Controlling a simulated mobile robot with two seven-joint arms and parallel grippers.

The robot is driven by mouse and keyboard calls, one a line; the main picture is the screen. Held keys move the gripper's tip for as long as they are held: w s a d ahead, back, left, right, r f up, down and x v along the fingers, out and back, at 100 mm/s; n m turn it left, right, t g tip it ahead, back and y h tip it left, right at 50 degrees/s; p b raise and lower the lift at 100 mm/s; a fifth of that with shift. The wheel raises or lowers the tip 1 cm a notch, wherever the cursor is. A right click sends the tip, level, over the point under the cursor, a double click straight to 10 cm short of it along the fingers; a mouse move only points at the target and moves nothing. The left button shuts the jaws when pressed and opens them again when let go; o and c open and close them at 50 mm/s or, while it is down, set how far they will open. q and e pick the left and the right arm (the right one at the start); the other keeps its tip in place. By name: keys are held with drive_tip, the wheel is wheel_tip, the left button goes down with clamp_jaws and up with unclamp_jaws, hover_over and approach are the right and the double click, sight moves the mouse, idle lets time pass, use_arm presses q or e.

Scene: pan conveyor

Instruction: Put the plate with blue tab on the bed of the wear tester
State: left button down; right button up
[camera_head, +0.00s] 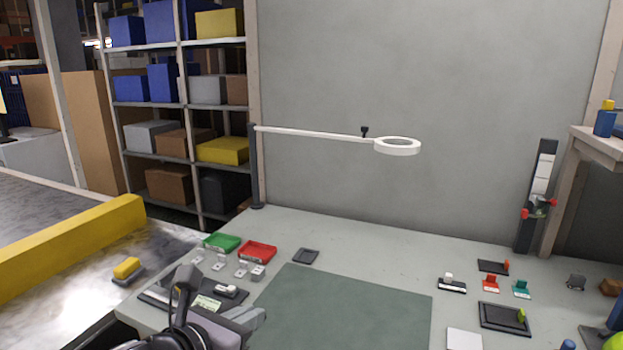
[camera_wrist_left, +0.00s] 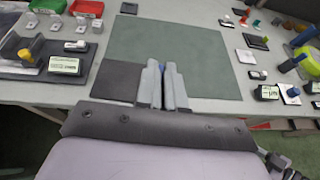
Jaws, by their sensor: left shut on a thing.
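My left gripper (camera_head: 256,316) is at the bottom of the head view, over the near side of the bench. In the left wrist view its two grey fingers (camera_wrist_left: 163,85) are shut on a small blue tab (camera_wrist_left: 162,68). A dark square plate (camera_wrist_left: 117,80) extends left from the fingers, so this looks like the plate with blue tab; the fingers hide where tab and plate join. A dark labelled device (camera_wrist_left: 40,70) with a yellow knob stands at the left of the wrist view. I cannot tell for sure which device is the wear tester. My right gripper is not in view.
A green mat (camera_head: 345,310) covers the bench middle, mostly clear. Green (camera_head: 221,242) and red (camera_head: 257,251) trays stand at its left. A lamp arm (camera_head: 315,134) crosses above.

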use_arm(q)
drive_tip(key=s+a+f+n+y, duration=0.2)
drive_tip(key=s+a+f+y, duration=0.1)
drive_tip(key=a, duration=0.3)
drive_tip(key=s+a+f+n+t+y, duration=0.1)
drive_tip(key=s+a+f+n+y, duration=0.1)
drive_tip(key=a, duration=0.4)
drive_tip(key=shift+s+f+n+t+y, duration=0.3)
drive_tip(key=shift+s+f+n+y, duration=0.25)
drive_tip(key=shift+s, duration=0.5)
drive_tip(key=shift+d+r, duration=0.1)
drive_tip(key=shift+r, duration=0.05)
